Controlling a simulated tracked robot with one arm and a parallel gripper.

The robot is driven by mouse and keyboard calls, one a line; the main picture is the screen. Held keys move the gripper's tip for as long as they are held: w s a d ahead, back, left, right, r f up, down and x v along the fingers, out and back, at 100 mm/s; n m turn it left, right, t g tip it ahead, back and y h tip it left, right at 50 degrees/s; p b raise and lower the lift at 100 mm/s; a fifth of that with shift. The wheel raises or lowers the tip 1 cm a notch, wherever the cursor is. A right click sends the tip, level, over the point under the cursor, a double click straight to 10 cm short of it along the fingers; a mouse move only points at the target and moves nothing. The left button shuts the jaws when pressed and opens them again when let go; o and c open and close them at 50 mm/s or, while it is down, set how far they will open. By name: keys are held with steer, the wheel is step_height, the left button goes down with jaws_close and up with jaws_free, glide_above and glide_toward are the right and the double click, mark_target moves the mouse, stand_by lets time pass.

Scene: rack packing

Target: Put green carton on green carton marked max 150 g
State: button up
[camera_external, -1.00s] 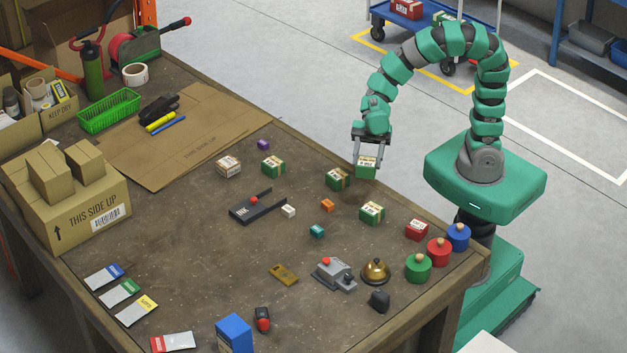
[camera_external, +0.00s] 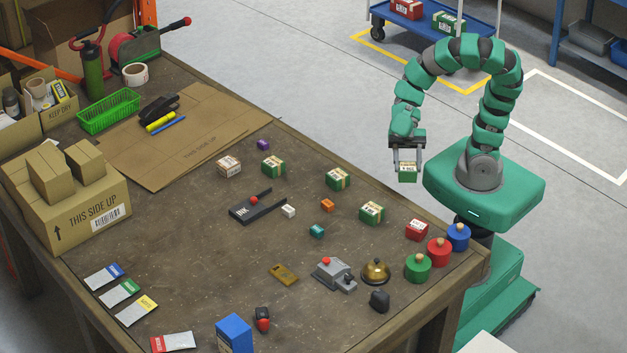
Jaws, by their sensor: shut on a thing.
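My gripper (camera_external: 407,166) is shut on a small green carton (camera_external: 408,175) with a pale label. It holds the carton in the air, beyond the table's right edge in the picture. Three other green cartons stand on the table: one at the back (camera_external: 273,167), one in the middle (camera_external: 338,178) and one nearer the right (camera_external: 372,212). Each has a pale label and tan tape. The print on their labels is too small to read, so I cannot tell which is marked max 150 g.
A red carton (camera_external: 416,230) stands near red, blue and green knobbed weights at the table's right corner. A white-topped carton (camera_external: 229,167), small cubes, an ink pad (camera_external: 256,206) and a brass bell (camera_external: 375,271) also lie on the table (camera_external: 190,250). A blue cart (camera_external: 480,30) stands behind.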

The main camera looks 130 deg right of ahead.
steer(key=shift+w+r+p, duration=0.2)
steer(key=shift+w+p, duration=0.6)
steer(key=shift+w, duration=0.1)
steer(key=w, duration=0.3)
steer(key=w+d+f+b, duration=0.1)
steer(key=w, duration=0.7)
steer(key=shift+w+d+f, duration=0.15)
steer(key=shift+d+f, duration=0.05)
steer(key=shift+f, duration=0.15)
steer(key=shift+f+b, duration=1.2)
steer(key=shift+f, duration=0.5)
steer(key=shift+f, duration=0.15)
steer(key=o, duration=1.1)
steer(key=shift+o, duration=0.2)
steer(key=shift+d+r, duration=0.1)
steer(key=shift+r, duration=0.15)
steer(key=p+v, duration=0.4)
steer(key=v, duration=0.7)
steer(key=shift+s+d+p, duration=0.2)
steer(key=shift+s+p, duration=0.1)
steer(key=shift+s, duration=0.05)
